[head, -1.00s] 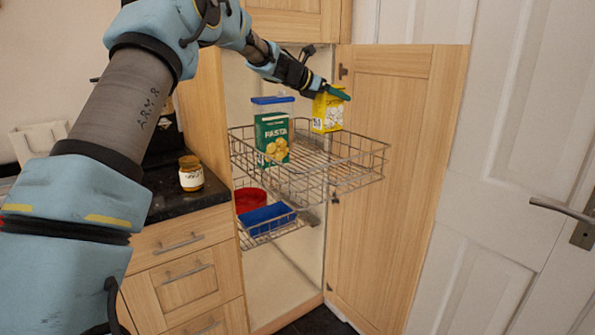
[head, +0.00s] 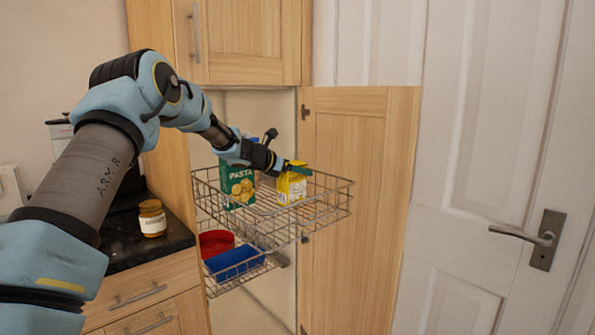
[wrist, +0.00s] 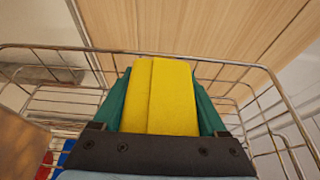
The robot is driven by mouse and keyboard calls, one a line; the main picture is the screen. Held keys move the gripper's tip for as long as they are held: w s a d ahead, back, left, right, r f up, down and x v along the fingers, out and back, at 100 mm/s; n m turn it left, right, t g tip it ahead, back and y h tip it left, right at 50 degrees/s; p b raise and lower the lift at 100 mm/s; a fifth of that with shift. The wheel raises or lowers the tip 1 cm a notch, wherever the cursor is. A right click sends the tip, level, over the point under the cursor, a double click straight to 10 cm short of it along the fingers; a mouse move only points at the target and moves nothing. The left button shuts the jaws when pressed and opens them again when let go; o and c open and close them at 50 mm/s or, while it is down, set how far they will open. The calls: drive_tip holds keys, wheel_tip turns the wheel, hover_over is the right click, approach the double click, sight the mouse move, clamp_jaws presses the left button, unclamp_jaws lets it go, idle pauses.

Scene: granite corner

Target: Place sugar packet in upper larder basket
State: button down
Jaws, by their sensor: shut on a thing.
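The yellow sugar packet (head: 291,189) is upright in the upper wire basket (head: 351,184), at its right part in the head view. My gripper (head: 299,170) is shut on the top of the packet, coming from the upper left. In the wrist view the yellow packet (wrist: 160,97) fills the space between the green fingers (wrist: 160,112), with basket wires around it. I cannot tell whether the packet's base touches the basket floor.
A green pasta box (head: 238,184) stands in the basket left of the packet. Below, a lower basket holds a red container (head: 215,243) and a blue tray (head: 234,262). The open cupboard door (head: 358,150) stands close on the right. A jar (head: 152,218) is on the dark worktop.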

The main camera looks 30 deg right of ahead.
unclamp_jaws()
drive_tip(key=shift+a, duration=0.1)
drive_tip(key=b+v, duration=0.3)
drive_tip(key=v, duration=0.8)
drive_tip(key=shift+a+r, duration=0.25)
drive_tip(key=shift+a, duration=0.1)
drive_tip(key=shift+s, duration=0.1)
